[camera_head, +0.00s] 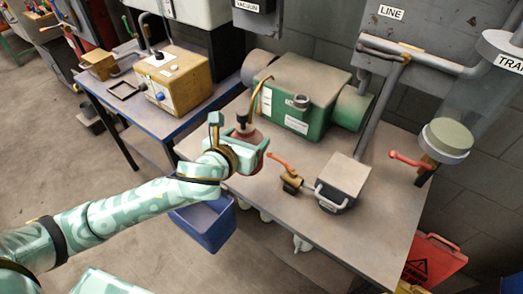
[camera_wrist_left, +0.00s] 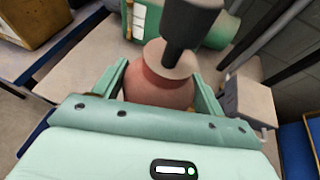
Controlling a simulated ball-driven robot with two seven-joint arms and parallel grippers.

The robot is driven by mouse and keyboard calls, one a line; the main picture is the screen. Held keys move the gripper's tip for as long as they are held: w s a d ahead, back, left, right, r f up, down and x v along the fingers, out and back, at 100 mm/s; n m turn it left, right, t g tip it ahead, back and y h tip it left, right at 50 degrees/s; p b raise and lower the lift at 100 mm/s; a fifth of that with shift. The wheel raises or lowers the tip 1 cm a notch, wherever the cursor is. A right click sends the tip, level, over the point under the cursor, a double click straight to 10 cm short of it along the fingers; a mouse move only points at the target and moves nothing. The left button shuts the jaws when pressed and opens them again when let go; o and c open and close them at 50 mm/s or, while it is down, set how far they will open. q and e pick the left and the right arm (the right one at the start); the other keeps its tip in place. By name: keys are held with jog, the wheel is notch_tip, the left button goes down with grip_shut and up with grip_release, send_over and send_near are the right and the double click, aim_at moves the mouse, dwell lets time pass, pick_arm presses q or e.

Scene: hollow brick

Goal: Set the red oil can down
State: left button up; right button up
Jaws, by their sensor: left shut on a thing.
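The red oil can (camera_head: 257,140) is in my left gripper (camera_head: 250,147), over the left end of the grey bench (camera_head: 277,205). In the left wrist view the can (camera_wrist_left: 145,88) is a reddish round body with a pale top and a dark upright neck. The gripper's two green fingers (camera_wrist_left: 161,92) stand on either side of it. The gripper hides the can's lower part, so I cannot tell whether its base touches the bench. My right gripper is not in view.
A green pump-like machine (camera_head: 295,90) stands behind the can. A valve with an orange handle (camera_head: 290,180) and a grey metal box (camera_head: 343,180) are to the right. A blue bin (camera_head: 205,222) stands below the bench's left edge. Bare bench lies in front of the valve.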

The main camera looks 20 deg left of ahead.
pick_arm(q)
jog(key=w+a+f+b, duration=0.1)
jog(key=w+f+b, duration=0.1)
jog(key=w+f, duration=0.1)
jog(key=w+a+f+b, duration=0.2)
jog(key=w+f+b, duration=0.1)
jog(key=w+f, duration=0.1)
jog(key=w+a+f+b, duration=0.1)
jog(key=w+f+b, duration=0.2)
jog(key=w+f, duration=0.1)
jog(key=shift+a+f, duration=0.25)
jog(key=shift+f, duration=0.45)
jog(key=shift+r, duration=0.2)
jog(key=o, duration=1.2)
jog(key=shift+f, duration=0.2)
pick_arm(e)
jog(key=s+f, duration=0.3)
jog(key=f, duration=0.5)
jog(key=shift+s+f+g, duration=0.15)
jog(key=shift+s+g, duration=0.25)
